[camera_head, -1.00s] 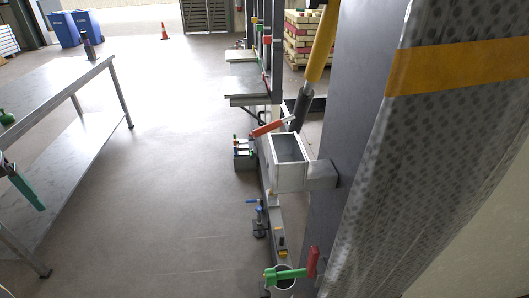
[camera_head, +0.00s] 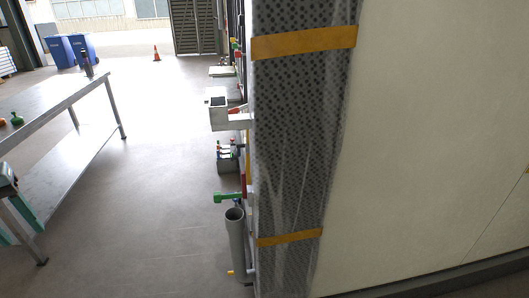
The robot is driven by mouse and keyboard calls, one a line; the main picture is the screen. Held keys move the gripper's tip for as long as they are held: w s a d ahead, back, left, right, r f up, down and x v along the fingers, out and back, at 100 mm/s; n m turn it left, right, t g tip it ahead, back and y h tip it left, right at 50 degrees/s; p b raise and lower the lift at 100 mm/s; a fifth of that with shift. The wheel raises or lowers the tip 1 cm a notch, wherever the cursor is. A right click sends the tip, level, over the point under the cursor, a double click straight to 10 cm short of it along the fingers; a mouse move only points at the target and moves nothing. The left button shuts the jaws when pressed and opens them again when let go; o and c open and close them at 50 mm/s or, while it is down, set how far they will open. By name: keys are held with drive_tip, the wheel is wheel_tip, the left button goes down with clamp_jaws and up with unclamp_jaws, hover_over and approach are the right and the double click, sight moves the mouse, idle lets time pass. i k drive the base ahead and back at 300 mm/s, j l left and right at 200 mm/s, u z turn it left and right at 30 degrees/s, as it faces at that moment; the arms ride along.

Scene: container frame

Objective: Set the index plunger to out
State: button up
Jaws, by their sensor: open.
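I cannot tell for sure which part is the index plunger. Several small coloured fittings stick out from the edge of the container frame. A green handle (camera_head: 228,197) sits just above an upright grey tube (camera_head: 236,240). A small yellow-orange knob (camera_head: 231,273) shows low on the left of that tube. A small red part (camera_head: 237,110) is by a grey open box (camera_head: 218,108) higher up. Whether any plunger is in or out is too small to tell. My gripper is not in view.
A tall panel with patterned grey wrap (camera_head: 292,150) and a pale wall (camera_head: 430,140) fill the right. A metal table (camera_head: 60,100) stands at left. Blue bins (camera_head: 70,50) and an orange cone (camera_head: 156,53) are at the back. The floor (camera_head: 165,180) between is clear.

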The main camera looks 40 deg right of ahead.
sight(241, 18)
drive_tip(key=z, duration=1.65)
drive_tip(key=u, duration=1.6)
drive_tip(key=i+l+u, duration=0.1)
drive_tip(key=i+l, duration=0.15)
drive_tip(key=i, duration=0.2)
drive_tip(key=i+l, duration=0.3)
drive_tip(key=i, duration=0.15)
drive_tip(key=u, duration=0.05)
